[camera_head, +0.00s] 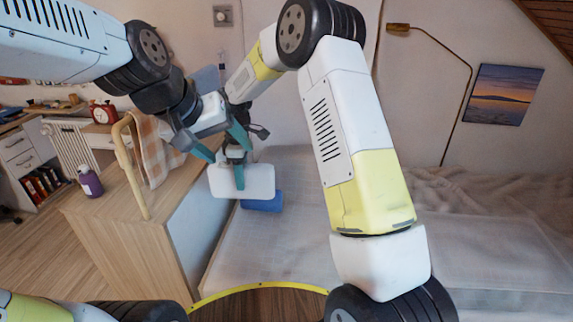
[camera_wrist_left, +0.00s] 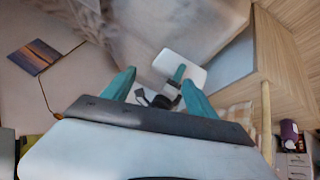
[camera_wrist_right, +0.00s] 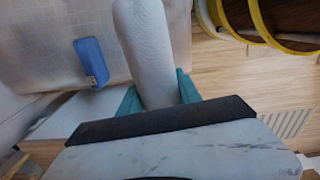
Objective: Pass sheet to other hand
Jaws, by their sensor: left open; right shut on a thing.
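The sheet (camera_head: 256,190) is a small white folded bundle with rounded corners. My right gripper (camera_head: 238,168) is shut on it and holds it up near the bed's left end. In the right wrist view the sheet (camera_wrist_right: 145,45) stands out from between the teal fingers of my right gripper (camera_wrist_right: 160,92). My left gripper (camera_head: 220,143) is open and empty, just above and left of the right one. In the left wrist view the sheet (camera_wrist_left: 193,75) lies beyond the open fingers of my left gripper (camera_wrist_left: 158,88), apart from them, with a right finger across it.
A blue block (camera_head: 262,201) lies on the pale bed (camera_head: 290,235), behind the sheet; it also shows in the right wrist view (camera_wrist_right: 91,61). A wooden cabinet (camera_head: 120,215) with a rail and checked cloth (camera_head: 150,150) stands left. A purple bottle (camera_head: 90,181) is on it.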

